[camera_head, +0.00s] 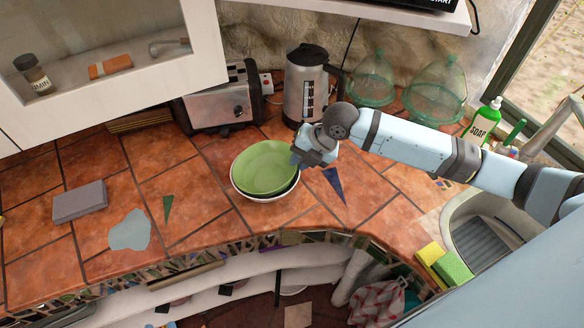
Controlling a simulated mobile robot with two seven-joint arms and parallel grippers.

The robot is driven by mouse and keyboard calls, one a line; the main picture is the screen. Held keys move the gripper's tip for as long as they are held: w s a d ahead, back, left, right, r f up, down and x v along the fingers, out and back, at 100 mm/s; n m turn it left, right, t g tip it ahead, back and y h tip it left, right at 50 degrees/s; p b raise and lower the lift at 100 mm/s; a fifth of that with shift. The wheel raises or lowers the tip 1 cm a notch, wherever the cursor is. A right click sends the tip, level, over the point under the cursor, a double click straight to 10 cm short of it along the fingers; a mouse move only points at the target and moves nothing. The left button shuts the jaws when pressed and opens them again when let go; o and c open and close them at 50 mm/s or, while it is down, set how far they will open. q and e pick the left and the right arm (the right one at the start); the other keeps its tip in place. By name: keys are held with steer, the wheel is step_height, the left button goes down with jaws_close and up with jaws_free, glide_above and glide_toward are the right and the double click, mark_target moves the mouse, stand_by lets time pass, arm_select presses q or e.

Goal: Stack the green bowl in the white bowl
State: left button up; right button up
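In the head view, the green bowl (264,166) sits inside the white bowl (262,198), whose rim and lower side show around the green bowl's near edge. The bowls stand upright on the tiled counter, near its curved front edge. My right arm comes in from the right. My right gripper (303,161) is at the right rim of the bowls; its fingers are largely hidden behind its own body, so I cannot tell whether it holds the rim. My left gripper is not in view.
A toaster (221,99) and a steel kettle (305,88) stand behind the bowls. Green glass domes (436,88) stand behind my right arm. Sponges (452,268) and the sink (483,240) are at right.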

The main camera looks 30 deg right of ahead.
steer(key=v, duration=0.7)
steer(key=shift+r, duration=0.2)
steer(key=s+a+f+m, duration=0.5)
steer(key=s+a+m, duration=0.2)
steer(key=s+m, duration=0.2)
steer(key=s+d+f+m+h, duration=0.2)
steer(key=s+d+m, duration=0.1)
steer(key=s+m, duration=0.5)
steer(key=s+d+f+m+h, duration=0.2)
steer(key=s+d+m+h, duration=0.1)
steer(key=s+m, duration=0.55)
steer(key=w+a+f+t+y, duration=0.1)
steer(key=w+a+f+t, duration=0.2)
steer(key=f, duration=0.3)
steer(key=w+a+f+t+y, duration=0.2)
steer(key=w+a+f+t, duration=0.1)
steer(key=f, duration=0.3)
steer(key=shift+w+f+t+p, duration=0.3)
steer(key=shift+w+f+t, duration=0.1)
steer(key=shift+w+t, duration=0.4)
